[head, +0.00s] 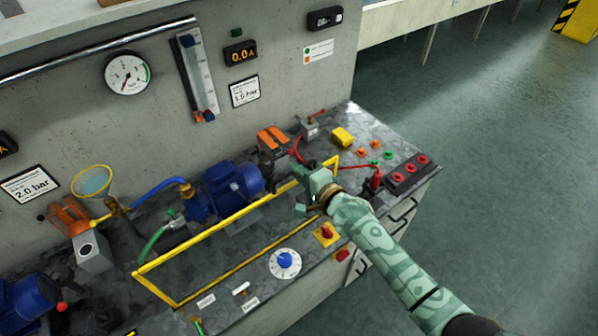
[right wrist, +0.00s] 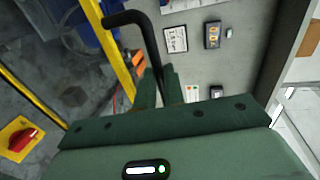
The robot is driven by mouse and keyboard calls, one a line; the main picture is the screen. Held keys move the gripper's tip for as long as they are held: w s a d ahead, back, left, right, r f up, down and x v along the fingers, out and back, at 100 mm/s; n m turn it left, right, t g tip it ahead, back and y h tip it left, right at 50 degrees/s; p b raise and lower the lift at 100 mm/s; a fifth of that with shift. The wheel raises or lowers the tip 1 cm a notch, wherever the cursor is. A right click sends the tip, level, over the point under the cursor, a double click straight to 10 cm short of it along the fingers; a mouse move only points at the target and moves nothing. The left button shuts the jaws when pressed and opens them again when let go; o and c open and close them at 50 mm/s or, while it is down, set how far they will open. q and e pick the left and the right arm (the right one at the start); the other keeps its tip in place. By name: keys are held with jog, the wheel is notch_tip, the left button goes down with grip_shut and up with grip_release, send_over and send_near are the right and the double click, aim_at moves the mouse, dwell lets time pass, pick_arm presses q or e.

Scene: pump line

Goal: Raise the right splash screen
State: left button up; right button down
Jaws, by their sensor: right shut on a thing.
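The right splash screen shows in the head view as a clear panel in a yellow frame (head: 215,228), along the front of the bench. One long bar lies near the bench's front edge and the other appears above and behind it; I cannot tell its exact tilt. My right gripper (head: 312,188) is at the frame's right end. In the right wrist view its fingers (right wrist: 158,88) are shut on a black bent handle (right wrist: 142,24) beside the yellow frame (right wrist: 116,62). The handle is mostly hidden in the head view. My left gripper is not in view.
Behind the screen stand a blue pump motor (head: 226,188) and hoses. A blue dial (head: 285,262) and a red-yellow switch (head: 326,234) sit on the front panel. A red-socket block (head: 408,173) is at the bench's right. Open floor (head: 490,200) lies right.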

jog(key=c, duration=1.7)
grip_release()
jog(key=shift+w+r, duration=0.1)
jog(key=shift+r, duration=0.2)
jog(key=shift+o, duration=1)
jog(key=p+v, duration=0.2)
jog(key=v, duration=1.4)
jog(key=shift+s, duration=0.3)
jog(key=shift+d+f, duration=0.1)
jog(key=shift+f, duration=0.05)
